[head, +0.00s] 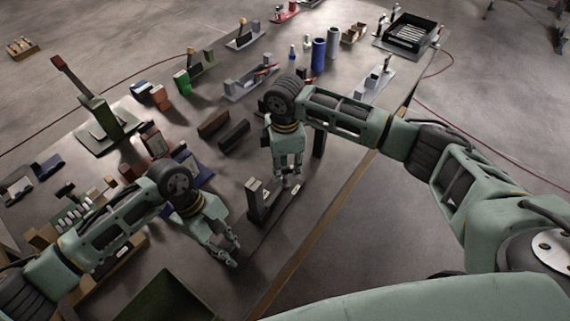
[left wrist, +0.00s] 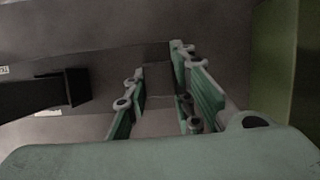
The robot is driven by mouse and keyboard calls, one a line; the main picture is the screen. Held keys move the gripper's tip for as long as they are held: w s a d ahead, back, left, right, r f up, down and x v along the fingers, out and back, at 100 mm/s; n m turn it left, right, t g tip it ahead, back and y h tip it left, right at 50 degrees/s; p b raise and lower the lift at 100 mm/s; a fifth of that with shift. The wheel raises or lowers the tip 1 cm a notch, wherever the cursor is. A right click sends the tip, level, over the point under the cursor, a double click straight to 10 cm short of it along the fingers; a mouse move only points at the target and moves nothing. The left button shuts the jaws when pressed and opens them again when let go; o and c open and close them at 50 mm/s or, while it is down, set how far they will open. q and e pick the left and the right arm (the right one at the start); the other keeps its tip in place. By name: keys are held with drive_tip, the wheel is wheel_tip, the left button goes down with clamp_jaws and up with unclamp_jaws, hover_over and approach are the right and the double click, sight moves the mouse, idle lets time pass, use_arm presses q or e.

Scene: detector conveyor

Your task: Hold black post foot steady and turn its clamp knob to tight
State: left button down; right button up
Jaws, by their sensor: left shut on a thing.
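The black post foot (head: 268,207) stands near the table's front edge in the head view, with a short upright at its left end. A black piece (left wrist: 72,88), likely part of it, shows at the left of the left wrist view. My left gripper (head: 232,252) points down to the left of the foot in the head view; a dark thing (left wrist: 157,78) shows between its fingers in the left wrist view, too dim to name. My right gripper (head: 291,180) hangs over the foot's right end; its finger gap is unclear. I cannot make out the clamp knob.
A dark green bin (head: 175,295) is at the front left. Two dark blocks (head: 233,135) lie behind the post foot. Blue cylinders (head: 319,55) and a black tray (head: 410,32) stand farther back. The table's front edge runs close beside the foot.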

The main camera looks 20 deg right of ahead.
drive_tip(key=shift+c, duration=0.2)
clamp_jaws()
drive_tip(key=shift+m, duration=0.3)
drive_tip(key=m, duration=0.4)
drive_tip(key=shift+r+m, duration=0.1)
drive_tip(key=shift+m, duration=2)
drive_tip(key=shift+o, duration=0.2)
unclamp_jaws()
